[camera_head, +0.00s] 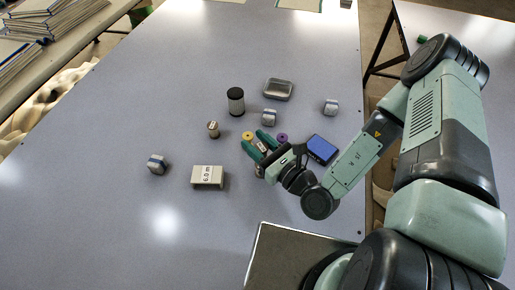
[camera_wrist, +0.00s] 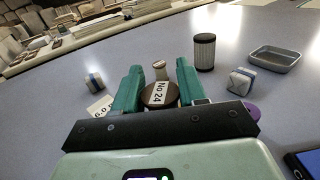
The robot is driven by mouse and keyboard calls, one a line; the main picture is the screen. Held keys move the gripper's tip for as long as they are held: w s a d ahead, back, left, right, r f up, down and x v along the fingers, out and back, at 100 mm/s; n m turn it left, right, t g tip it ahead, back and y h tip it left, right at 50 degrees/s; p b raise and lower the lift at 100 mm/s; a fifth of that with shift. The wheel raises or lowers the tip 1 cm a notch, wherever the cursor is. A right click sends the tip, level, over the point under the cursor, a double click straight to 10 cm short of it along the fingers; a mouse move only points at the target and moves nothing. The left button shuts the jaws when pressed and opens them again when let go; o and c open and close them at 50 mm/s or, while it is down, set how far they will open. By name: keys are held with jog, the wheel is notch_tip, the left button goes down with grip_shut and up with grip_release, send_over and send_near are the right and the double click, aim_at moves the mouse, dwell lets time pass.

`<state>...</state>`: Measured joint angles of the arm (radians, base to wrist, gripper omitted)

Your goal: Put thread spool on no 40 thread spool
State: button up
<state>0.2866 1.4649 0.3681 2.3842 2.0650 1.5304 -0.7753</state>
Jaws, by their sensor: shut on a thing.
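My gripper (camera_head: 257,143) has its two green fingers closed around a spool with a dark brown round end and a white label reading "No 24" (camera_wrist: 160,94).
A dark-topped ribbed cylinder (camera_head: 236,102) and a metal tin (camera_head: 278,90) stand farther back. Striped blocks (camera_head: 269,117), (camera_head: 331,106) and (camera_head: 157,164) are spread about. A box marked "6.0 m" (camera_head: 208,176) is at front left, a blue box (camera_head: 322,149) at right.

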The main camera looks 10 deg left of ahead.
jog(key=shift+f, duration=1.25)
jog(key=o, duration=1)
jog(key=shift+f, duration=0.15)
jog(key=shift+r, duration=0.2)
jog(key=v, duration=0.7)
jog(key=shift+s+d, duration=0.15)
jog(key=shift+d, duration=0.1)
